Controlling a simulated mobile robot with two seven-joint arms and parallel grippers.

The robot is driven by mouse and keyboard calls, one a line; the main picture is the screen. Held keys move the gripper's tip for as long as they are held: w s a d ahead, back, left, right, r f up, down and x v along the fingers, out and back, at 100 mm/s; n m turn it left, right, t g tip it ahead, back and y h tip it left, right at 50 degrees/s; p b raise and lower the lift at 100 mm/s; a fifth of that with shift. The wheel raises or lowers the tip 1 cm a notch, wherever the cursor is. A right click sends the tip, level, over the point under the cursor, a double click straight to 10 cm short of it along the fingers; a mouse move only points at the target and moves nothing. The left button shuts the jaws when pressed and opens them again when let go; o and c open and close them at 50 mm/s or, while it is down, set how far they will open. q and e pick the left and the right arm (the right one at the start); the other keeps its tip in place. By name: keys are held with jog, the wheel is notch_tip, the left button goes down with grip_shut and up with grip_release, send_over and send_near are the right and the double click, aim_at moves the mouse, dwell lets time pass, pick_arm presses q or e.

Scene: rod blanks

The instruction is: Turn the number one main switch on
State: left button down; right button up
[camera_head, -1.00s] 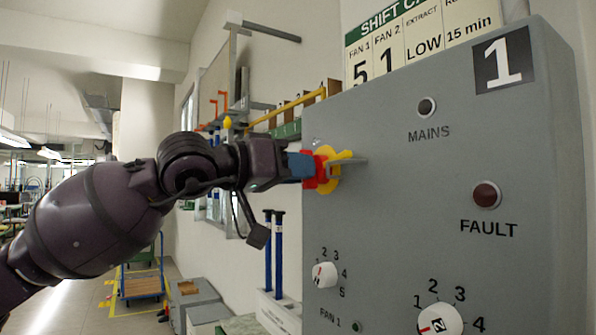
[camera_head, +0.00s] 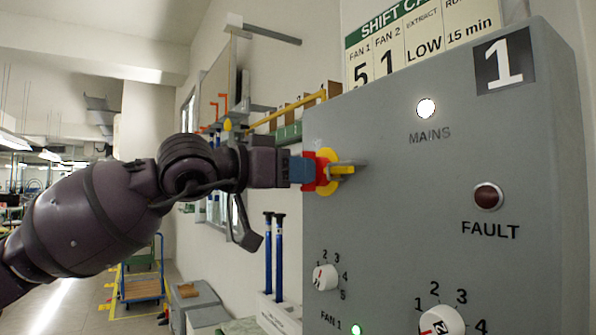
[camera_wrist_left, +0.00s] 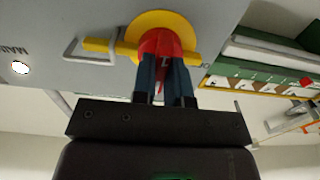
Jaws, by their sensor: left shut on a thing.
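The grey panel (camera_head: 400,170) marked with a white "1" stands at the right of the head view. Its main switch (camera_head: 326,170) is a red knob on a yellow disc with a yellow bar through it. My left gripper (camera_head: 308,170) is shut on the red knob, which shows between its blue fingers in the left wrist view (camera_wrist_left: 162,50). The MAINS lamp (camera_head: 426,108) is lit white, and it glows in the wrist view too (camera_wrist_left: 20,68). The FAULT lamp (camera_head: 488,196) is dark red. My right gripper is out of view.
Below are a small white numbered dial (camera_head: 325,277) and a larger one (camera_head: 441,320). A green FAN 1 lamp (camera_head: 356,330) is lit. A sign headed SHIFT (camera_head: 410,50) hangs behind the panel. Blue-handled rods (camera_head: 279,255) stand left of the panel.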

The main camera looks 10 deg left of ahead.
pick_arm(q)
jog(key=c, duration=1.1)
grip_release()
jog(key=shift+c, duration=0.2)
jog(key=v, duration=1.1)
jog(key=shift+d+n, duration=0.1)
jog(key=shift+n, duration=0.2)
